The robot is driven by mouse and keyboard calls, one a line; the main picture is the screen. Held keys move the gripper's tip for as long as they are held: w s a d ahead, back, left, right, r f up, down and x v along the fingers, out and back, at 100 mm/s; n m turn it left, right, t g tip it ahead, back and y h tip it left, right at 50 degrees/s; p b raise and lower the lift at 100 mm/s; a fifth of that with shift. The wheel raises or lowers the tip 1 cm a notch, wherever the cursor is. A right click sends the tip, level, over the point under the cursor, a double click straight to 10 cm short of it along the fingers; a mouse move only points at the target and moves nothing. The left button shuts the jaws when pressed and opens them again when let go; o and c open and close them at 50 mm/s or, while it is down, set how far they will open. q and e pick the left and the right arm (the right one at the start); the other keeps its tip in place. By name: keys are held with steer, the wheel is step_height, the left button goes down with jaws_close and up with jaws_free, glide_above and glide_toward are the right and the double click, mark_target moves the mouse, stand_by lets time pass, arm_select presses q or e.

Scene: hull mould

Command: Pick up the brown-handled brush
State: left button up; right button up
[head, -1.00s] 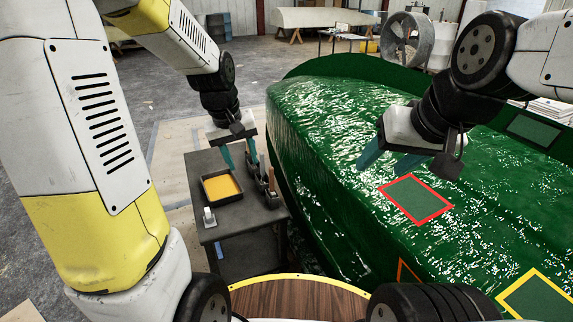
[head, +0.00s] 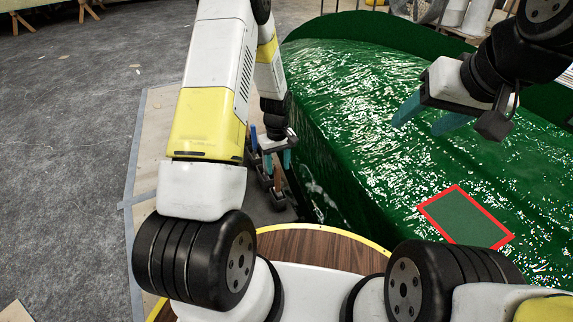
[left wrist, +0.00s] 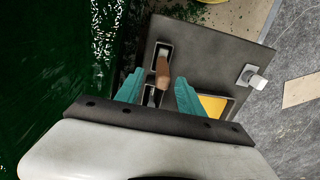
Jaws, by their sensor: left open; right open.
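The brown-handled brush (left wrist: 162,72) stands handle-up in a dark holder (left wrist: 153,50) on the cart top. Its handle also shows in the head view (head: 277,179); its bristles are hidden. My left gripper (left wrist: 159,80) is open, with its teal fingers on either side of the brown handle in the left wrist view. I cannot tell whether they touch it. In the head view the left gripper (head: 278,160) is over the holders. My right gripper (head: 420,122) is open and empty above the green hull.
The glossy green hull (head: 340,110) fills the right, with a red-framed patch (head: 465,216). The dark cart (left wrist: 215,48) bears a yellow-filled tray (left wrist: 213,104) and a small white-grey object (left wrist: 256,78). A blue upright piece (head: 253,136) stands by the left gripper. Open floor lies left.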

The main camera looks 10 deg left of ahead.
mark_target(277, 177)
arm_select(q)
step_height(277, 177, down, 6)
steer(key=shift+s+a+r, duration=0.15)
jaws_close()
